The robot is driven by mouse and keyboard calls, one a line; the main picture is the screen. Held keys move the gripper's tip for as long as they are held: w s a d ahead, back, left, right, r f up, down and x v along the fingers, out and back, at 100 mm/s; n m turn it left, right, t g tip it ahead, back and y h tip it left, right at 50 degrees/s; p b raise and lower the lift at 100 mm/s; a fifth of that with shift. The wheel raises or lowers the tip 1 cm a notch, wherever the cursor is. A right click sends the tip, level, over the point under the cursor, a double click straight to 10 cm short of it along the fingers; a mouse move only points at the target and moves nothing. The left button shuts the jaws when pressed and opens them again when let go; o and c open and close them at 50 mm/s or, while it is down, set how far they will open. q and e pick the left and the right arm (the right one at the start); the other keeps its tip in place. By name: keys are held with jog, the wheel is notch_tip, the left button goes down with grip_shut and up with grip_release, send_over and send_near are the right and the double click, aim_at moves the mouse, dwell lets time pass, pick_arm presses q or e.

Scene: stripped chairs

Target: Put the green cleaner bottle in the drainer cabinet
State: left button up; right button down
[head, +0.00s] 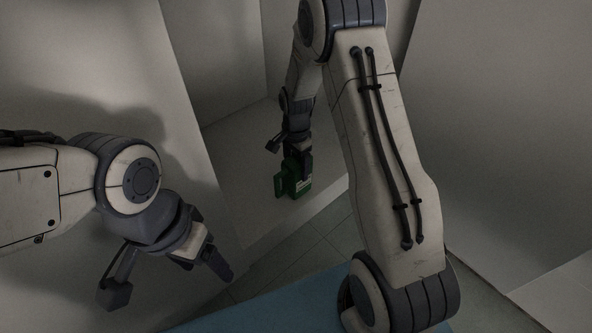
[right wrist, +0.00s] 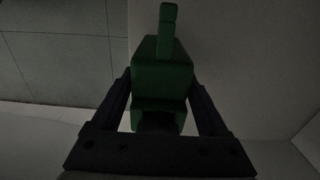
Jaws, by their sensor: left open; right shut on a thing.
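The green cleaner bottle (head: 292,180) is held by my right gripper (head: 299,160) inside the pale drainer cabinet (head: 265,215), just above or on its floor; I cannot tell whether it touches. In the right wrist view the bottle (right wrist: 163,75) fills the space between the two fingers of the right gripper (right wrist: 163,100), which press on its sides. My left gripper (head: 165,280) is open and empty at the lower left, outside the cabinet.
A pale cabinet wall (head: 185,120) stands between my left gripper and the bottle. Tiled floor (head: 300,255) and a blue surface (head: 280,305) lie in front of the cabinet. A plain pale panel (head: 500,130) is on the right.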

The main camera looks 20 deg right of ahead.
jog(key=shift+r, duration=0.15)
grip_release()
jog(key=shift+f, duration=0.2)
notch_tip(320, 180, up, 12)
jog(key=p, duration=0.7)
jog(key=shift+r+p, duration=0.15)
jog(key=shift+p, duration=0.15)
